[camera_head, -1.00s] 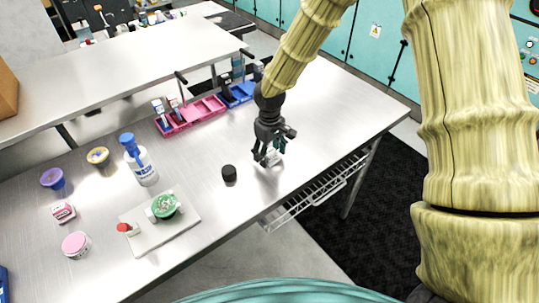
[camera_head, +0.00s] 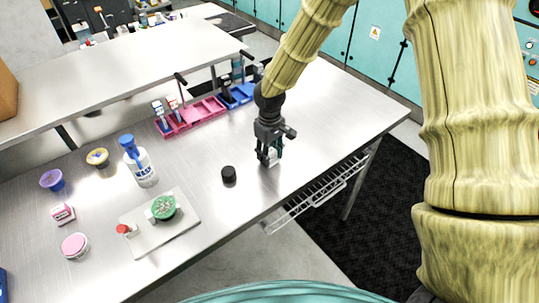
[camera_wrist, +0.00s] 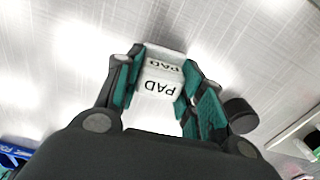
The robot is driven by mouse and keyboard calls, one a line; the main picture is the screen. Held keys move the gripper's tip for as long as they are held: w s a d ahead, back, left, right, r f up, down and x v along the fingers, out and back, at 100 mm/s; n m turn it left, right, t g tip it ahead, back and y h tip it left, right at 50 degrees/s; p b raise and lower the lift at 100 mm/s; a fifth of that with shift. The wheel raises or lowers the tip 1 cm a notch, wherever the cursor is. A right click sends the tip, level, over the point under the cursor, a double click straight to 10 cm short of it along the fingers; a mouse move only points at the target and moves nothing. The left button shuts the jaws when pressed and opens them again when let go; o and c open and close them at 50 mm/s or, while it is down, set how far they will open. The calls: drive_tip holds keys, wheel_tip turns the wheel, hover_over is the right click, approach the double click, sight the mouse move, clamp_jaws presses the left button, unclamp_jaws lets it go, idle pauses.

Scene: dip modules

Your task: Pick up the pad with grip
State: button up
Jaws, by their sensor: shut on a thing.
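The pad is a small white block with "PAD" in black letters, seen in the wrist view (camera_wrist: 160,90). My gripper (camera_wrist: 158,88) has its green-lined fingers on both sides of it and is shut on it. In the head view, my gripper (camera_head: 269,158) points down at the steel table, and a small white part of the pad (camera_head: 273,157) shows between the fingers. The fingers hide most of it there. I cannot tell whether the pad touches the table.
A black round cap (camera_head: 228,174) stands close left of my gripper. Further left are a white board (camera_head: 183,230) with a green-topped dish (camera_head: 164,207) and a blue-capped bottle (camera_head: 140,165). Pink (camera_head: 190,118) and blue racks stand behind. The table is clear to the right.

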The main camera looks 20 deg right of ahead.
sight(270, 153)
drive_tip(key=shift+r+b, duration=0.4)
drive_tip(key=shift+r, duration=0.3)
drive_tip(key=shift+s+a+r+b, duration=0.1)
drive_tip(key=shift+s+r+b, duration=0.3)
drive_tip(key=shift+r+b, duration=0.25)
drive_tip(key=s+a+b, duration=0.1)
drive_tip(key=s, duration=0.4)
drive_tip(key=s+a+r+b, duration=0.1)
drive_tip(key=s, duration=0.3)
drive_tip(key=s+a+b, duration=0.1)
drive_tip(key=s+b, duration=0.1)
drive_tip(key=s, duration=0.3)
drive_tip(key=shift+s+a+r, duration=0.35)
drive_tip(key=shift+a+r, duration=0.05)
